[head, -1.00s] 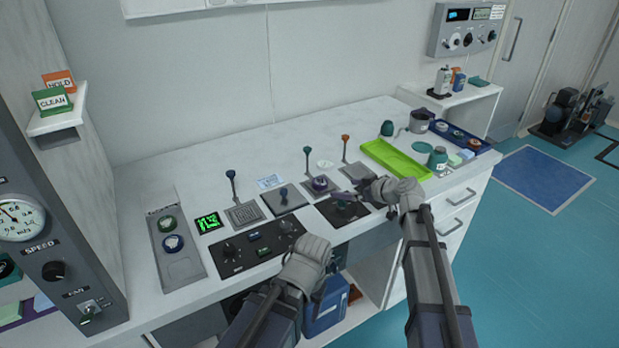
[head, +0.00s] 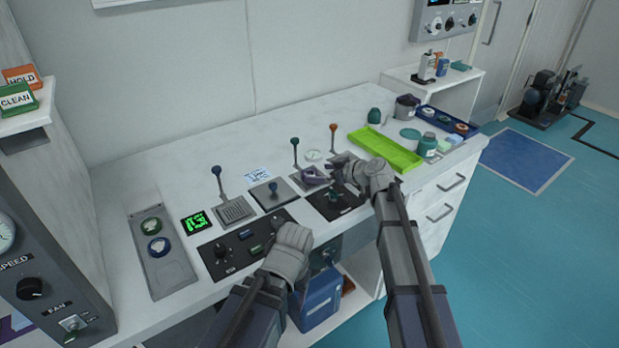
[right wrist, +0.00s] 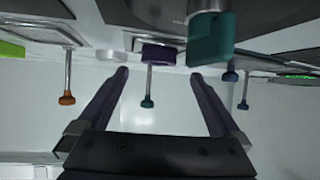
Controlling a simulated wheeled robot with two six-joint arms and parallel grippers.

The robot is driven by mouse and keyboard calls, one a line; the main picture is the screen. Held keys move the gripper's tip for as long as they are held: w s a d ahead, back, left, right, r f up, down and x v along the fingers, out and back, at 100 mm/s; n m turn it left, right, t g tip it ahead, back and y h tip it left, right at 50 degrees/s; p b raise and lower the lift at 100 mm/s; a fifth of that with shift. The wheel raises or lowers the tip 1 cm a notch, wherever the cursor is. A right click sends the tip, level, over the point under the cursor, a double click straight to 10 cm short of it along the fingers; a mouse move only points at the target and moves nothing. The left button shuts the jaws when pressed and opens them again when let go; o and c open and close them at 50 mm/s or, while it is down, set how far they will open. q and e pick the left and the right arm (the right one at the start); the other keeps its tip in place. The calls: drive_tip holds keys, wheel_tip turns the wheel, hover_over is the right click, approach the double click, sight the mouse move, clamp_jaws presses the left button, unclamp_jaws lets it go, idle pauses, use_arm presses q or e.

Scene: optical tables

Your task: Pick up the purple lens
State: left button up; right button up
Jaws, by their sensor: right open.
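The purple lens (head: 312,176) is a small round piece on a grey square plate on the white bench, in front of the teal-tipped lever. In the right wrist view the lens (right wrist: 160,54) shows at the upper middle, just beyond the fingertips and roughly centred between them. My right gripper (head: 330,170) is open and empty, close beside the lens on its right; its spread fingers (right wrist: 160,75) show clearly in the wrist view. My left gripper (head: 293,250) hangs over the bench's front edge, by the black control panel, its fingers hidden.
Behind the lens stand a teal-tipped lever (head: 294,142) and an orange-tipped lever (head: 333,128). A teal knob (right wrist: 210,38) is close to my right gripper. A blue knob (head: 272,187) is to the left. A lime tray (head: 385,149) lies to the right.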

sight(311, 173)
drive_tip(key=b+x, duration=0.1)
drive_tip(key=x, duration=0.1)
drive_tip(key=b+x, duration=0.1)
drive_tip(key=x, duration=0.1)
drive_tip(key=shift+d+f, duration=0.2)
drive_tip(key=shift+f, duration=0.05)
drive_tip(key=shift+w+a+f, duration=0.1)
drive_tip(key=shift+w+a, duration=0.2)
drive_tip(key=shift+a, duration=0.05)
drive_tip(key=shift+c, duration=0.2)
drive_tip(key=c, duration=1.4)
wheel_tip(311, 173, up, 10)
drive_tip(key=p, duration=1)
